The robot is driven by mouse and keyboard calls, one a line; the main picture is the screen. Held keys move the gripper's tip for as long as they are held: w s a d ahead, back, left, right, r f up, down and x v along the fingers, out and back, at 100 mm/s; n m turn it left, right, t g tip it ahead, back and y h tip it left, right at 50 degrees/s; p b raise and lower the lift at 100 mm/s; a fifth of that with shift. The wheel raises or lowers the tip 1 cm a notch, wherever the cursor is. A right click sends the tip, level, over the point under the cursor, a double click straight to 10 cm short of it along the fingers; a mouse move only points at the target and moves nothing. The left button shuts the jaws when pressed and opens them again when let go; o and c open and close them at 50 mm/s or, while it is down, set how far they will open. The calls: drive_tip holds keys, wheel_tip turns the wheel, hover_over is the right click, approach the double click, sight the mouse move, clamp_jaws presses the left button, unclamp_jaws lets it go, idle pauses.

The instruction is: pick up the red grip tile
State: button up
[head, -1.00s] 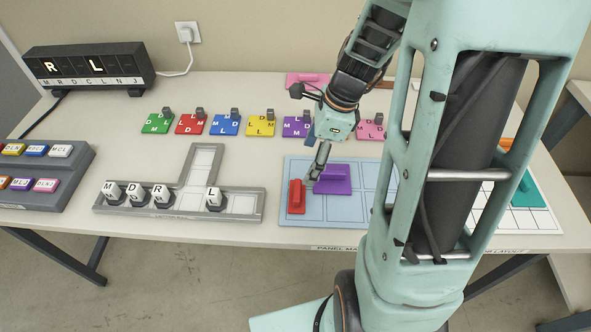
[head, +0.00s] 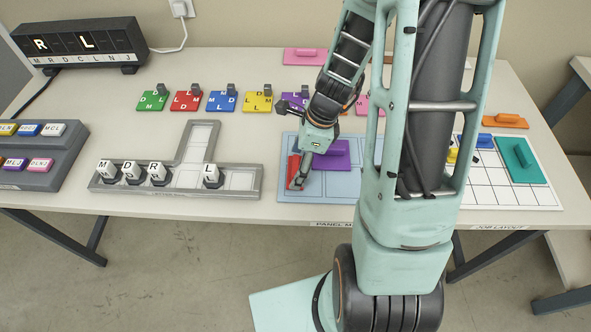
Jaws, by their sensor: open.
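The red grip tile (head: 294,163) lies at the left end of the light blue panel mat (head: 340,187), partly hidden by my gripper. My gripper (head: 297,184) is open and low over the tile's near part. Its fingers overlap the tile in this view, and I cannot tell whether they touch it. A purple grip tile (head: 330,155) lies on the mat just right of the red one. My arm hides the right part of the mat.
A grey tray (head: 247,196) with letter cubes stands left of the mat. Colored letter tiles, such as the yellow one (head: 257,102), line up behind. On the right, a white grid (head: 500,192) holds a teal tile (head: 522,162). An orange tile (head: 506,121) lies behind it.

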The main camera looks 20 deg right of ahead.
drive_tip(key=shift+c, duration=0.5)
drive_tip(key=c, duration=1.6)
drive_tip(key=shift+o, duration=0.2)
drive_tip(key=shift+r, duration=0.15)
